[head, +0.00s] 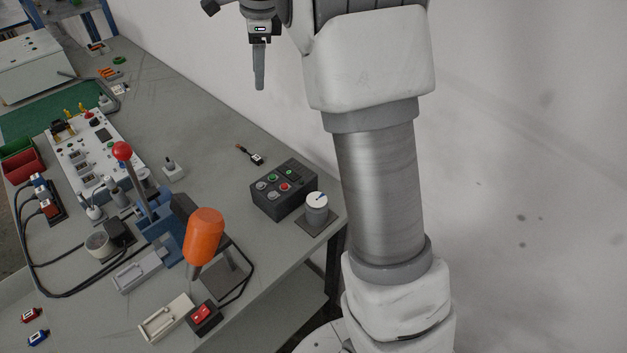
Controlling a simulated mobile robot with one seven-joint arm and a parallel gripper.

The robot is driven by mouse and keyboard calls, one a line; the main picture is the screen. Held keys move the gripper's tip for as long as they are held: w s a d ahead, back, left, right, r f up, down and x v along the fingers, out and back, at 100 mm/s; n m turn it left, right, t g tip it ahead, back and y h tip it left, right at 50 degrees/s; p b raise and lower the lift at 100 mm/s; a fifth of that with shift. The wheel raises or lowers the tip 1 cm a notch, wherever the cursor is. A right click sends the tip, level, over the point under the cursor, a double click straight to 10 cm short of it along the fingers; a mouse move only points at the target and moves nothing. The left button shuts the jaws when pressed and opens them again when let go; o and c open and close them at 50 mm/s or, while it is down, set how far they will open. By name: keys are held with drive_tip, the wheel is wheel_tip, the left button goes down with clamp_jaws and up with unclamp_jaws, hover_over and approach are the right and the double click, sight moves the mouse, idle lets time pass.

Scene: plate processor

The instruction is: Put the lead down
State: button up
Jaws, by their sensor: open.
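Black leads run along the left of the grey bench; a blue-ended plug (39,184) and a red-ended plug (48,207) sit on a dark block there, with black cable (70,294) looping down from them. A short dark piece with an orange end and a white tag (250,154) lies on the bench near its right edge. I cannot tell which of these is the task's lead. My gripper (259,85) is at the top, seen edge-on, above the bench's back edge against the wall. It is open, and nothing shows in it.
A black button box (284,189) and a white-topped knob (316,205) stand at the bench's right edge. Bare bench (200,115) shows towards the wall.

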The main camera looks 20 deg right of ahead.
drive_tip(key=s+r+n+t, duration=0.1)
drive_tip(key=s+r+n, duration=0.2)
drive_tip(key=s+n, duration=0.35)
drive_tip(key=s+r+n+t, duration=0.1)
drive_tip(key=s+r+n, duration=0.15)
drive_tip(key=s, duration=0.75)
drive_tip(key=s+a+f+n, duration=0.1)
drive_tip(key=s+f+n, duration=0.2)
drive_tip(key=s+n, duration=0.2)
drive_tip(key=s+f+n+t, duration=0.1)
drive_tip(key=s+f+n, duration=0.2)
drive_tip(key=s+n, duration=0.3)
drive_tip(key=s, duration=0.5)
drive_tip(key=shift+a+f+h, duration=0.35)
drive_tip(key=shift+f+h, duration=0.05)
drive_tip(key=shift+r+p, duration=0.6)
drive_tip(key=shift+f, duration=0.1)
drive_tip(key=shift+c, duration=0.5)
